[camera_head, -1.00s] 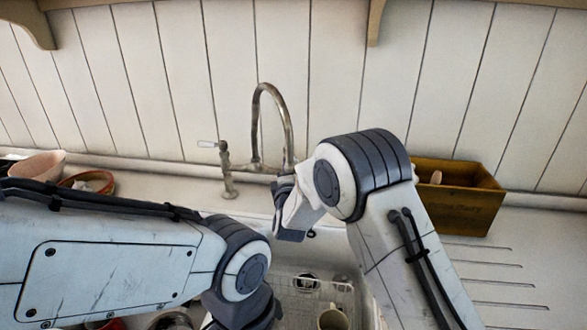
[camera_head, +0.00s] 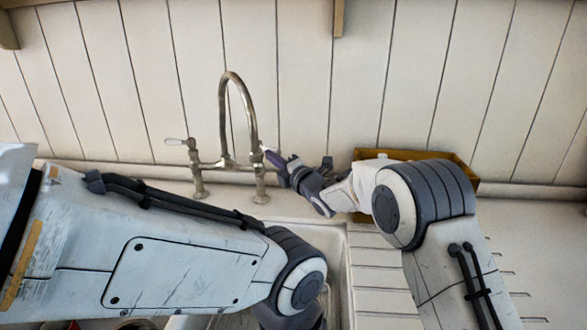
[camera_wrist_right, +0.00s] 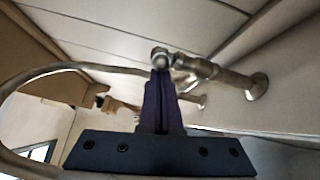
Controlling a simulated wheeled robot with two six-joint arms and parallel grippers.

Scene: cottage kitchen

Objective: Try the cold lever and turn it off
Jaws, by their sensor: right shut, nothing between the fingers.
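The metal bridge tap (camera_head: 229,160) stands behind the sink, with a tall curved spout. Its left lever (camera_head: 177,141) has a white handle pointing left. The right valve pillar (camera_head: 261,182) stands beside my right gripper (camera_head: 274,158), whose fingers are shut and empty and point left at the pillar's top. The right lever is mostly hidden there. In the right wrist view, my shut fingers (camera_wrist_right: 161,82) are at the round end of a metal tap part (camera_wrist_right: 200,67); I cannot tell whether they touch. My left arm crosses the lower left; its gripper is not visible.
A wooden box (camera_head: 430,156) stands on the counter behind my right arm. The white sink (camera_head: 338,260) is partly covered by my left arm. A ribbed draining board (camera_head: 378,280) lies to its right. The panelled wall is close behind the tap.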

